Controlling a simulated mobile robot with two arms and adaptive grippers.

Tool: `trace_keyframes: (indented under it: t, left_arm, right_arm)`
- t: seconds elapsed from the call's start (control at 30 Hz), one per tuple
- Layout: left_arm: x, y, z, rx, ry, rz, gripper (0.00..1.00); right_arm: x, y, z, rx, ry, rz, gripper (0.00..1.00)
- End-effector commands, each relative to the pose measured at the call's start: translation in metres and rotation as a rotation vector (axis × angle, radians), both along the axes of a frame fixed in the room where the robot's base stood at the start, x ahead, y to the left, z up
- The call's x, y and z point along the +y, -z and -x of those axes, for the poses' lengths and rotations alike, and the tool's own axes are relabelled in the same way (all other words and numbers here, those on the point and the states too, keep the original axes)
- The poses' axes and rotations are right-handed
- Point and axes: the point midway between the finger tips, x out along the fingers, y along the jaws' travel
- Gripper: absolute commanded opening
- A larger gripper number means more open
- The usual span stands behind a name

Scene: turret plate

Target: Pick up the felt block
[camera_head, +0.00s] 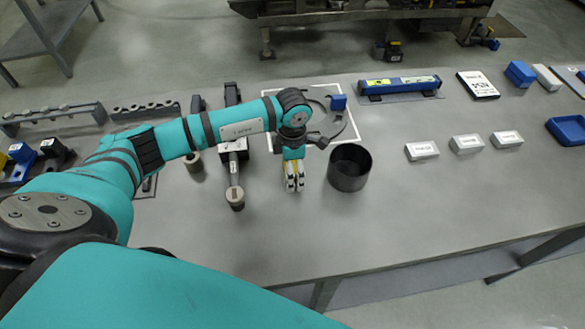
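I cannot tell for certain which thing is the felt block. A small plain blue block (520,74) lies at the far right of the table, with a white block (547,77) beside it; either could be it. My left gripper (294,187) points down over the middle of the table, just left of a dark round cup (349,167). Its fingers look close together, but the gap between them is too small to judge. It is far from both blocks. My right gripper is not in view.
Three small white labelled boxes (467,144) stand in a row at right. A blue tray (568,130) lies at the right edge. A long blue holder (400,86) and a printed card (478,85) lie at the back. A tool with a round end (235,196) lies left of the gripper. The front is clear.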

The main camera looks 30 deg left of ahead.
Motion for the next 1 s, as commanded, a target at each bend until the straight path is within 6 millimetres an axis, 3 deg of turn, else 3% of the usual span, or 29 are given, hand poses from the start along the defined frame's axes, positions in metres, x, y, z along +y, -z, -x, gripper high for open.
trace_keyframes:
  t: [0.07, 0.33, 0.77, 0.87, 1.0]
  left_arm:
    - [0.000, 0.000, 0.000, 0.000, 0.000, 0.000, 0.71]
    - [0.000, 0.000, 0.000, 0.000, 0.000, 0.000, 0.35]
    - [0.000, -0.002, -0.001, -0.001, 0.000, 0.000, 0.34]
    - [0.000, -0.010, -0.001, -0.005, -0.001, 0.000, 0.34]
    - [0.000, -0.035, -0.002, -0.007, 0.001, 0.000, 0.34]
  right_arm:
    - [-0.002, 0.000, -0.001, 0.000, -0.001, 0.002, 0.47]
    - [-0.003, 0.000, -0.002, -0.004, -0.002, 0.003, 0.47]
    - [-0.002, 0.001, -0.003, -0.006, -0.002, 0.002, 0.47]
    - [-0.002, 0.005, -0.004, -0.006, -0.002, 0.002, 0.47]
    - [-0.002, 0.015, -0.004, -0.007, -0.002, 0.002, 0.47]
